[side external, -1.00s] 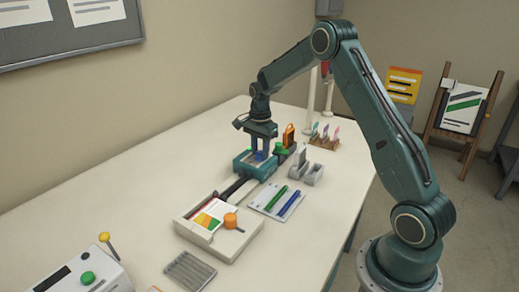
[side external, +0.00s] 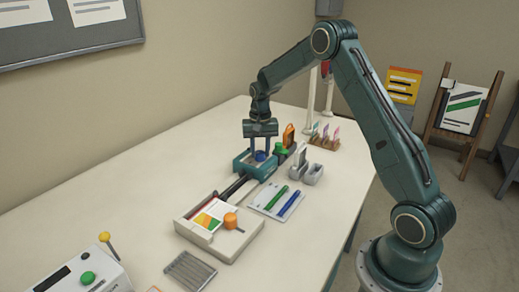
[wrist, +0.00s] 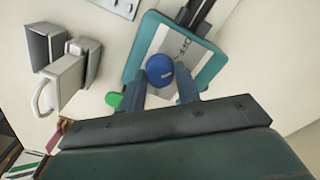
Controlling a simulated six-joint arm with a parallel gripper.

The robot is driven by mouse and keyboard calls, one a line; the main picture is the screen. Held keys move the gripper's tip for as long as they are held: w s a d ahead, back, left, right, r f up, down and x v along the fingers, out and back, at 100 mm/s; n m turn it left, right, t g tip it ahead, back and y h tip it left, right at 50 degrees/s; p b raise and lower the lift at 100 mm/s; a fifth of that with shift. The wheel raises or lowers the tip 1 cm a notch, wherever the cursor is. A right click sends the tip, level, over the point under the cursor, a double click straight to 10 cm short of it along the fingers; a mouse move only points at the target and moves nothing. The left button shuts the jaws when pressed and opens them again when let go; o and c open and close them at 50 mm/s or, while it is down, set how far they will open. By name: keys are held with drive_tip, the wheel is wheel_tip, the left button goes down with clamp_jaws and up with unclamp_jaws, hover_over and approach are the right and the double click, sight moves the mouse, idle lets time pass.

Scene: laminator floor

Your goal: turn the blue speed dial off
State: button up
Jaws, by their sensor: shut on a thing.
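The blue speed dial (side external: 260,156) sits on top of a teal housing (side external: 244,169) on the table. My gripper (side external: 260,150) points down over the housing. In the wrist view its two fingers (wrist: 161,84) stand on either side of the dial, shut on it. The dial's sides are partly hidden by the fingers.
A green knob (side external: 280,149) is close beside the housing, near one finger. Grey holders (side external: 313,174) stand to the right. A tray with green and blue pens (side external: 266,204) and a white box with an orange knob (side external: 231,222) lie in front.

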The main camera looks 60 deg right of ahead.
sight(260, 152)
drive_tip(key=shift+n, duration=0.5)
drive_tip(key=o, duration=1)
drive_tip(key=shift+r, duration=0.15)
wheel_tip(260, 152, up, 14)
drive_tip(key=shift+f, duration=0.2)
drive_tip(key=shift+a+r, duration=0.1)
